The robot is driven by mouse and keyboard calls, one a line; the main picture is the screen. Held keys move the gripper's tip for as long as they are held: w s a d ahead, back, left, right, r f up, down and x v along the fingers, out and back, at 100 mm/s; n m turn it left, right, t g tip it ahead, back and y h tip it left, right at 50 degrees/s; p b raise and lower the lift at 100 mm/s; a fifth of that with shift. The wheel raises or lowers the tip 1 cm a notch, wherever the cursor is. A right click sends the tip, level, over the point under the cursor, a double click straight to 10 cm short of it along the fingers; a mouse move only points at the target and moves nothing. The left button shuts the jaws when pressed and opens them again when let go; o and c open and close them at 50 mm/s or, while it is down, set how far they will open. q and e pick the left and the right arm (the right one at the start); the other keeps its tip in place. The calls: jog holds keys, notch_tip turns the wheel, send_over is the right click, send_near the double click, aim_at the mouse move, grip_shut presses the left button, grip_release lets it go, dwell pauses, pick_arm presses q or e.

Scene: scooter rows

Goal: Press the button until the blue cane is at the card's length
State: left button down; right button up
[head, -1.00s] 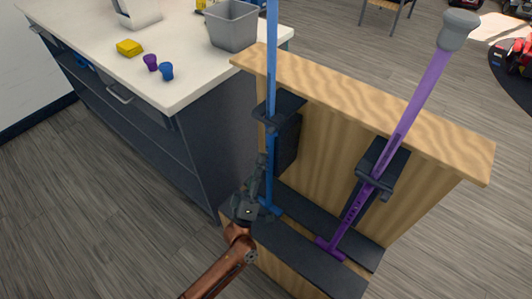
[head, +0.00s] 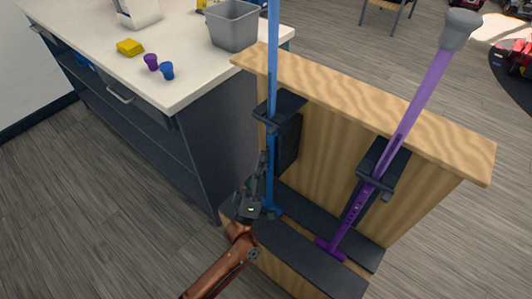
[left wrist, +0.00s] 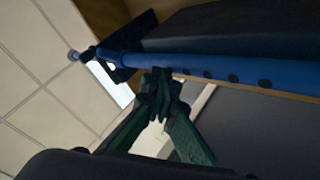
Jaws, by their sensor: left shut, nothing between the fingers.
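The blue cane (head: 273,70) stands upright in a dark holder on the wooden rack; its top is out of the head view. In the left wrist view the blue cane (left wrist: 215,65) runs across the upper part, with a row of dark holes. My left gripper (head: 264,156) is shut and empty, just left of the cane's lower shaft. In the left wrist view its fingertips (left wrist: 157,78) meet at the cane's lower edge; I cannot tell whether they touch it. The button is not clearly seen. I cannot make out a card. My right gripper is not in view.
A purple cane (head: 420,95) with a grey handle leans in the rack (head: 350,90) at right. A counter (head: 95,45) at left holds a grey bin (head: 232,27), purple cup (head: 151,62), blue cup (head: 167,71) and yellow block (head: 130,47). Open floor lies at lower left.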

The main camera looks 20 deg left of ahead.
pick_arm(q)
jog(key=shift+s+d+r, duration=0.1)
jog(key=shift+d, duration=0.1)
jog(key=shift+s, duration=0.15)
jog(key=shift+s+a+p, duration=0.3)
jog(key=shift+s+p, duration=0.15)
jog(key=shift+s, duration=0.25)
jog(key=s, duration=0.1)
jog(key=s+a+p, duration=0.1)
jog(key=s, duration=0.2)
jog(key=shift+s+a+p, duration=0.3)
jog(key=shift+s+p, duration=0.1)
